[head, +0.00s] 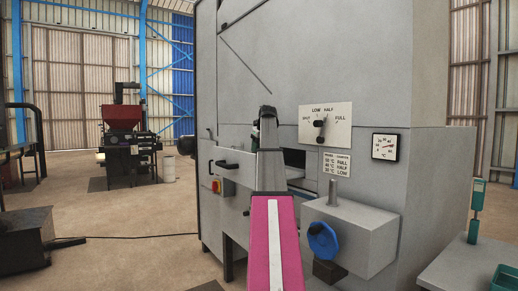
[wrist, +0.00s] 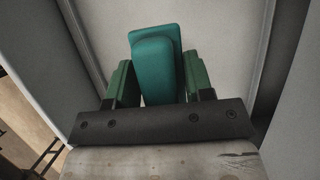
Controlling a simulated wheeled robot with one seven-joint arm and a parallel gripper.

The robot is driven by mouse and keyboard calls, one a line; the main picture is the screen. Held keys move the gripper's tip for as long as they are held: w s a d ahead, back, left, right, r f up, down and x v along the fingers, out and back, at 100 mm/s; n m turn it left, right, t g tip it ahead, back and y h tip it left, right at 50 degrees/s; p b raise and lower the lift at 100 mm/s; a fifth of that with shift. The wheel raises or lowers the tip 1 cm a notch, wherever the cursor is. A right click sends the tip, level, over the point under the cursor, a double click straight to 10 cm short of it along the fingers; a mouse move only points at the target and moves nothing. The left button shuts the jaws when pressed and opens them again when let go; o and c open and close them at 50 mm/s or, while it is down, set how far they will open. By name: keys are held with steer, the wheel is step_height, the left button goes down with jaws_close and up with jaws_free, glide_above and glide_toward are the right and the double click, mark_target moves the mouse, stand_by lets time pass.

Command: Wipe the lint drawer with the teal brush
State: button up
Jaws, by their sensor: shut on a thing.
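My gripper (wrist: 157,75) has green fingers and is shut on the teal brush (wrist: 155,45), which shows between them in the wrist view. In the head view my gripper (head: 266,128) is partly hidden behind my arm. The lint drawer appears to be the light grey box (head: 229,167) with a black handle, sticking out of the machine beside my arm. In the wrist view a pale flat surface between raised sides, apparently its inside (wrist: 232,45), lies beyond the brush. I cannot tell whether the brush touches it.
A dark opening (head: 294,158) is behind my arm. A lever plate (head: 325,126), a dial (head: 385,147) and a grey box with a blue knob (head: 322,239) are at right. A side table (head: 450,268) holds an upright teal object (head: 476,205) and a green tray (head: 504,278).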

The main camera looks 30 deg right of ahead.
steer(key=shift+f, duration=1.1)
step_height(320, 180, down, 5)
steer(key=shift+s, duration=0.1)
steer(key=s, duration=0.3)
steer(key=shift+r, duration=0.15)
steer(key=shift+s+d, duration=0.15)
steer(key=shift+s, duration=0.5)
steer(key=shift+f, duration=0.55)
steer(key=shift+w, duration=0.1)
steer(key=shift+w+a+f, duration=0.1)
steer(key=shift+w, duration=0.95)
steer(key=shift+w+a+f, duration=0.1)
steer(key=shift+w, duration=0.95)
steer(key=shift+r, duration=0.15)
